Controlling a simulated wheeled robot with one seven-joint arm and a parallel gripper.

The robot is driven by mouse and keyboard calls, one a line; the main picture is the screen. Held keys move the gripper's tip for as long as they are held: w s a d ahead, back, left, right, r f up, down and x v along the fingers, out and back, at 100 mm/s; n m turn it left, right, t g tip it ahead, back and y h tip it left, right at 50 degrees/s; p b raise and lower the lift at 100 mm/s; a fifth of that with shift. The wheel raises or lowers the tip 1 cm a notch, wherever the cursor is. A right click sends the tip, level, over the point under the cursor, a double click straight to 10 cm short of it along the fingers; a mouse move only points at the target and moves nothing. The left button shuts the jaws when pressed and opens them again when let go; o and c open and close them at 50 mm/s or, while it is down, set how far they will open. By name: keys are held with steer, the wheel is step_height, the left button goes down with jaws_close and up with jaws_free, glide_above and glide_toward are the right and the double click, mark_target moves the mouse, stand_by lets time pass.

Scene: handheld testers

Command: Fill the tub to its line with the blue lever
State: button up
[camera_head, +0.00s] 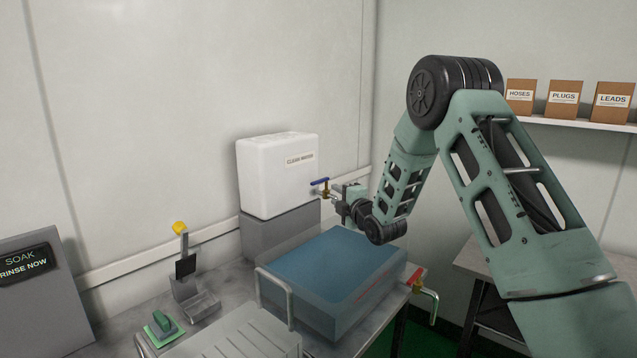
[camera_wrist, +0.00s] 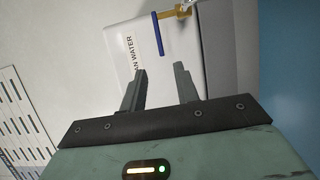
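The tub (camera_head: 320,315) stands on the bench with blue, see-through walls and a blue surface inside. A red line (camera_head: 377,288) shows on its right side; I cannot tell exactly how the water sits against it. The blue lever (camera_head: 319,181) is on the brass tap of the white clean water tank (camera_head: 270,185), above the tub's back. It also shows in the wrist view (camera_wrist: 158,35), beyond the fingertips. My gripper (camera_head: 335,195) is close by the tap in the head view. In the wrist view my gripper (camera_wrist: 162,75) is open, with nothing between its fingers.
A red-handled tap (camera_head: 417,276) with a bent pipe sticks out from the tub's right side. A ribbed metal tray (camera_head: 240,340) with a rail stands in front. A yellow-topped tester (camera_head: 182,240), green scrubber (camera_head: 161,324) and "SOAK / RINSE NOW" display (camera_head: 25,264) are at left.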

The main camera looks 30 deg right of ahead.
mark_target(317, 184)
steer(key=w, duration=0.4)
steer(key=w+p, duration=0.1)
steer(key=w, duration=0.4)
steer(key=w+p, duration=0.1)
steer(key=w, duration=0.3)
steer(key=shift+w+d, duration=0.25)
steer(key=shift+w, duration=0.1)
jaws_close()
